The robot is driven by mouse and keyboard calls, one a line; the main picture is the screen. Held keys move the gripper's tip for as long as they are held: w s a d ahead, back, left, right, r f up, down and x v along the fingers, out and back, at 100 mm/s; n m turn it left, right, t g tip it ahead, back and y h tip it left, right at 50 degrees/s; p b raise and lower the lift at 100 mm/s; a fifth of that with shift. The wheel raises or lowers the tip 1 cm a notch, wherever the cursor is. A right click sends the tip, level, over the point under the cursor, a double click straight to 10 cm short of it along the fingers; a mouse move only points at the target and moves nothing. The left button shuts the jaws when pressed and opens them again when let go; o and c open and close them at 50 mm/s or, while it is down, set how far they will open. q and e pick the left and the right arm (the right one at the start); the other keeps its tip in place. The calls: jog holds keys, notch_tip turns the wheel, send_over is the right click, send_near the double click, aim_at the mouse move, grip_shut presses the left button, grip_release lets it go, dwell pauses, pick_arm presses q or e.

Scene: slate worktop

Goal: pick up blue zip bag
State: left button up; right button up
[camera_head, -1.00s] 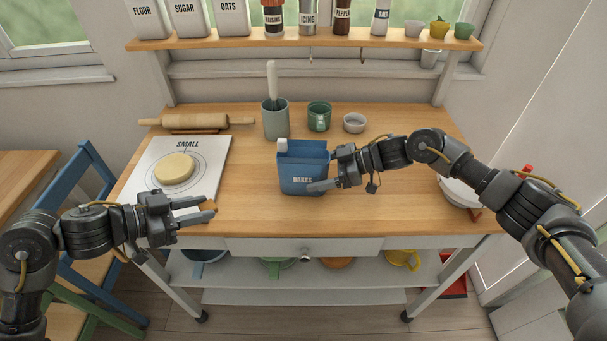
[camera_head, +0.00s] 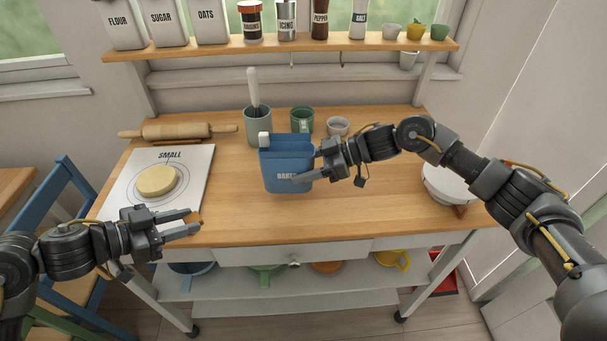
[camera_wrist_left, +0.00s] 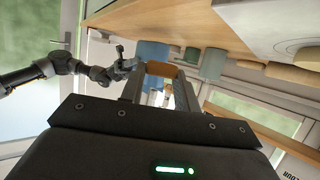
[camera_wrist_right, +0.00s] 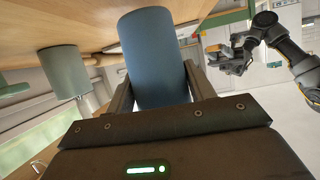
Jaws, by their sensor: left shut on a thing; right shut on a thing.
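The blue zip bag (camera_head: 287,172) is upright, with a white tag at its top left corner and a partly hidden "BAKES" label. My right gripper (camera_head: 306,168) is shut on its right side and seems to hold it slightly above the worktop. In the right wrist view the bag (camera_wrist_right: 154,58) fills the space between the fingers. My left gripper (camera_head: 188,222) is shut on a small orange-brown piece (camera_wrist_left: 162,69) near the worktop's front left edge, away from the bag.
Behind the bag stand a grey-green crock (camera_head: 258,126) with a white-handled utensil, a green mug (camera_head: 302,121) and a small bowl (camera_head: 338,126). A white board (camera_head: 196,172) with a dough disc (camera_head: 157,180) lies left. A white bowl (camera_head: 445,187) is right. The front centre worktop is clear.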

jog(key=s+r+b, duration=0.1)
jog(key=s+r, duration=0.3)
jog(key=r, duration=0.1)
jog(key=shift+s, duration=0.15)
jog(key=s+r, duration=0.1)
jog(key=s, duration=0.2)
jog(key=s+r+b, duration=0.1)
jog(key=s+r, duration=0.1)
jog(key=s, duration=0.1)
jog(key=s+r, duration=0.1)
jog(key=s, duration=0.2)
jog(key=shift+s+a+r, duration=0.1)
jog(key=shift+a+r, duration=0.05)
jog(key=shift+a, duration=0.25)
jog(key=shift+w+d, duration=0.2)
jog(key=shift+w, duration=3.35)
jog(key=shift+w+d, duration=0.2)
jog(key=shift+w, duration=3.3)
jog(key=shift+f+b, duration=1.2)
jog(key=shift+f, duration=2.1)
